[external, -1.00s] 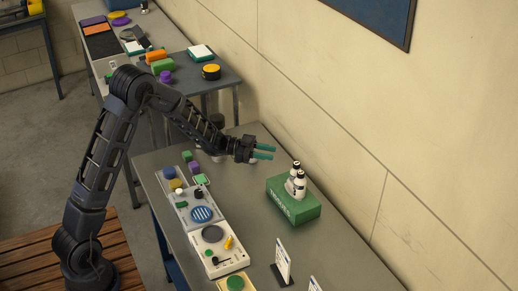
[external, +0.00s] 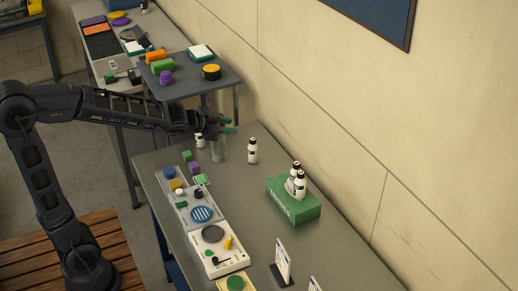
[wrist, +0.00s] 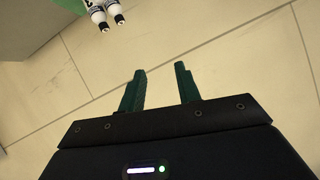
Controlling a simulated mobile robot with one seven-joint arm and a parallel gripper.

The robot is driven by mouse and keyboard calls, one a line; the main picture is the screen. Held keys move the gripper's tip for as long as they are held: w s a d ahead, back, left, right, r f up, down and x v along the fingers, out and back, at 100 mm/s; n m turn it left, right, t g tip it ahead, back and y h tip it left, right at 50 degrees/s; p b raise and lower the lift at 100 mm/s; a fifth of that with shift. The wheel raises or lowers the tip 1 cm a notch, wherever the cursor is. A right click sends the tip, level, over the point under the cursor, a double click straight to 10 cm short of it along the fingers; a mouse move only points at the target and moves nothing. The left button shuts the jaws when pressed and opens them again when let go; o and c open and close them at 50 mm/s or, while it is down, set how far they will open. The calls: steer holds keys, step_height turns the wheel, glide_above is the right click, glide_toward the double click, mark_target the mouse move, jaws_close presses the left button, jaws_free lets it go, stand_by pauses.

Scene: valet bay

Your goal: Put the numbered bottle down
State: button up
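My gripper (external: 231,126) is above the far part of the grey table. In the wrist view its two green fingers (wrist: 160,72) are apart with nothing between them. A white bottle with a black cap (external: 252,151) stands upright on the table, right of my gripper and apart from it. Another white bottle (external: 200,141) is partly hidden under my gripper. Two similar bottles (external: 298,182) stand on a green box (external: 293,206); they also show at the top of the wrist view (wrist: 104,12).
A clear cylinder (external: 219,151) stands below my gripper. Trays with small coloured parts (external: 203,216) line the table's left side. A sign card (external: 282,262) stands near the front. The wall borders the right edge. Bare table lies between the trays and green box.

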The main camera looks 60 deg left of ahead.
steer(key=s+d+f+g, duration=0.1)
steer(key=s+d+g, duration=0.1)
steer(key=s, duration=0.9)
steer(key=s+d+f+n+g+h, duration=0.1)
steer(key=s+d+g, duration=0.2)
steer(key=s, duration=0.9)
steer(key=s+d+f+g, duration=0.2)
steer(key=s+d, duration=0.3)
steer(key=s, duration=0.6)
steer(key=shift+s+d+n+g+h, duration=0.2)
steer(key=shift+s+n+g+h, duration=0.1)
steer(key=shift+s+n+h, duration=0.1)
steer(key=shift+o, duration=0.5)
steer(key=shift+o, duration=1.3)
